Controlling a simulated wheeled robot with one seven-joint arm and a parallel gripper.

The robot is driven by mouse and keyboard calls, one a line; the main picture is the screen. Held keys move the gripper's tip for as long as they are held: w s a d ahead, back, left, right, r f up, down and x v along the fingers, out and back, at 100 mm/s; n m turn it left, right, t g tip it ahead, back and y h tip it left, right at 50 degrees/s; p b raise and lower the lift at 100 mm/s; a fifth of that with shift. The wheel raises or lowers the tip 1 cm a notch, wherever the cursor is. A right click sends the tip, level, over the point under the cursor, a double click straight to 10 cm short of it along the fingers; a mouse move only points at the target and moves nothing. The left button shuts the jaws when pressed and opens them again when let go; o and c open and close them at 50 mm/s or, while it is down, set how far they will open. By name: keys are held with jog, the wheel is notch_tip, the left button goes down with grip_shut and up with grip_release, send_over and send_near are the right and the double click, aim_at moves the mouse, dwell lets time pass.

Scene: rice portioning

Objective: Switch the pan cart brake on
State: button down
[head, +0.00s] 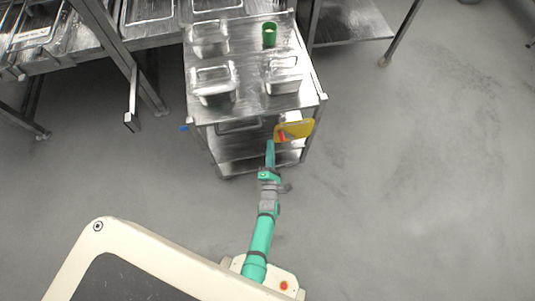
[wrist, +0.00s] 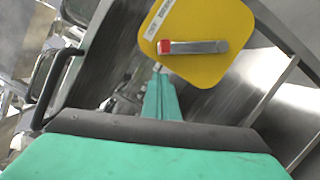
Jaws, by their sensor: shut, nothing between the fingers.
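The pan cart (head: 250,108) is a steel cart with shelves, in the upper middle of the head view. Its brake is a yellow plate (head: 304,126) on the near side at the right, also large in the wrist view (wrist: 205,70). A grey lever (wrist: 205,47) with a red end (wrist: 165,47) is on the plate and lies about level across the wrist picture. White labels (wrist: 160,17) sit on the plate's upper left, too small to read. My green gripper (head: 270,146) is shut and empty. In the wrist view its tips (wrist: 158,70) appear just below the red end; contact cannot be told.
Several steel pans (head: 214,80) and a green cup (head: 269,34) stand on the cart top. A dark handle bar (wrist: 55,85) is at the wrist view's left. Steel tables (head: 150,60) flank the cart; floor (head: 420,180) at right is clear.

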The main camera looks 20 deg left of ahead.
jog(key=shift+w+d+r, duration=0.3)
jog(key=shift+w+d, duration=0.05)
jog(key=shift+d, duration=0.15)
jog(key=shift+w+d+r, duration=0.25)
jog(key=shift+w+d, duration=0.05)
jog(key=shift+d, duration=0.15)
